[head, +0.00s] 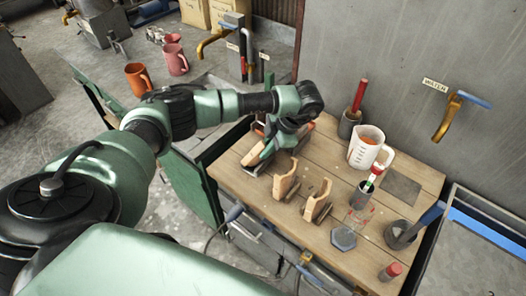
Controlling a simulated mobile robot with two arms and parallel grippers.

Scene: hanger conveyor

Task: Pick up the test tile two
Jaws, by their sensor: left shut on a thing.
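My left gripper (275,143) reaches in from the left over the back left of the wooden workbench (240,180). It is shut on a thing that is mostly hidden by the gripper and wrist. Orange-brown and dark parts show around the jaws, close to the bench top. I cannot tell for certain whether this is test tile two. A flat grey square (400,188) lies on the right of the bench, apart from my gripper. No label for a tile can be read. My right gripper is not in view.
Two tan wooden holders (287,180) (318,201) stand just in front of my gripper. A measuring jug (367,147), a dark pot with a red-handled tool (350,122), a grey cup (400,236) and a red-capped item (390,271) stand to the right. A grey wall (400,50) rises behind.

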